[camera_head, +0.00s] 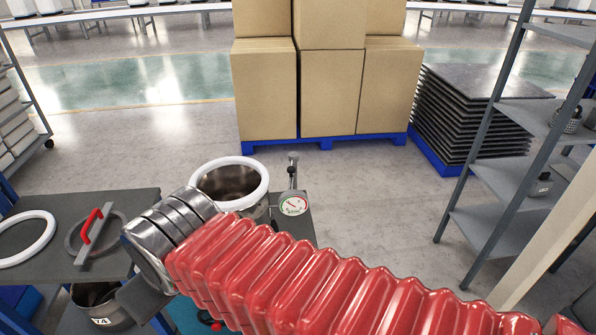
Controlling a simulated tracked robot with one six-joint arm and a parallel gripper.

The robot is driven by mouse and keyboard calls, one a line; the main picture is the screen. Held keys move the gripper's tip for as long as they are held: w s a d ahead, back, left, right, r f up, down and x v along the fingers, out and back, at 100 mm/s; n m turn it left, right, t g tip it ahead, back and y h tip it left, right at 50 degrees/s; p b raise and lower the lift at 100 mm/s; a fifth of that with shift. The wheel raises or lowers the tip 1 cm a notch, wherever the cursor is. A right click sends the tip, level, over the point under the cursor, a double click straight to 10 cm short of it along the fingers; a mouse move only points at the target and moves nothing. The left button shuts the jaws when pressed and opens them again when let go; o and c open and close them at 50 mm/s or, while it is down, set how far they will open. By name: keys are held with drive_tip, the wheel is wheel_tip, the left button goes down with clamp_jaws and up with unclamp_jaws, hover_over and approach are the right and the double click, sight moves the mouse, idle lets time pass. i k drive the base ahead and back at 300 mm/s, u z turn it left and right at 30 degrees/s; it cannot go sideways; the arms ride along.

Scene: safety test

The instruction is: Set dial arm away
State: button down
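A short metal post with a knob (292,162) rises just behind the dial. My red ribbed arm crosses the front, ending in a metal wrist at left, apart from the dial in the picture. A dark piece below the wrist may be part of my gripper (144,298); its fingertips are not clear. The arm hides the lower part of the pot and the dial's mount.
A dark bench (92,212) at left holds a white ring (25,238) and a lid with a red handle (90,232). A pot (100,304) stands lower down. Boxes (262,90) on a blue pallet stand behind; a metal shelf (500,195) is at right. The floor between is clear.

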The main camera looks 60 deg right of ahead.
sight(292, 202)
drive_tip(key=z, duration=1.35)
drive_tip(key=k, duration=0.6)
drive_tip(key=z, duration=0.35)
drive_tip(key=i, duration=0.5)
drive_tip(key=u, duration=0.1)
